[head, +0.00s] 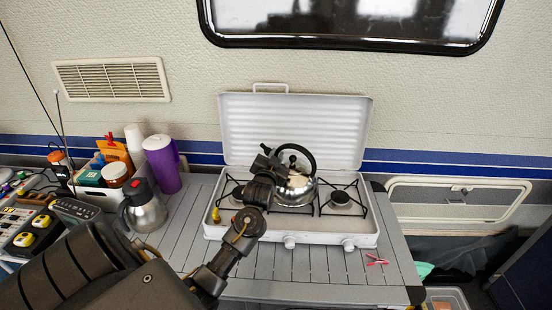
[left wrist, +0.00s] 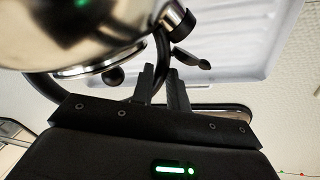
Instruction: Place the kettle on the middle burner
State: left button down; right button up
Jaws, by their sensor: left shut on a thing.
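My left gripper (head: 272,165) reaches in from the front left and is shut on the kettle's black handle. In the left wrist view the fingers (left wrist: 163,85) close around the curved handle, with the kettle body (left wrist: 75,30) at the upper left. The right burner (head: 340,197) is bare. My right gripper is not in view.
The stove's raised lid (head: 295,130) stands behind. A steel jug (head: 144,208), a purple pitcher (head: 162,164) and a box of jars (head: 98,190) stand at left. A pink clip (head: 376,259) lies on the table's front right. The slatted table (head: 290,275) is otherwise clear in front.

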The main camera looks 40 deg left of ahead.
pick_arm(q)
jog(key=c, duration=1.8)
grip_release()
jog(key=shift+f, duration=0.15)
jog(key=o, duration=0.4)
jog(key=shift+o, duration=0.2)
jog(key=shift+s+r, duration=0.1)
jog(key=shift+r, duration=0.1)
jog(key=b+v, duration=0.2)
jog(key=v, duration=1)
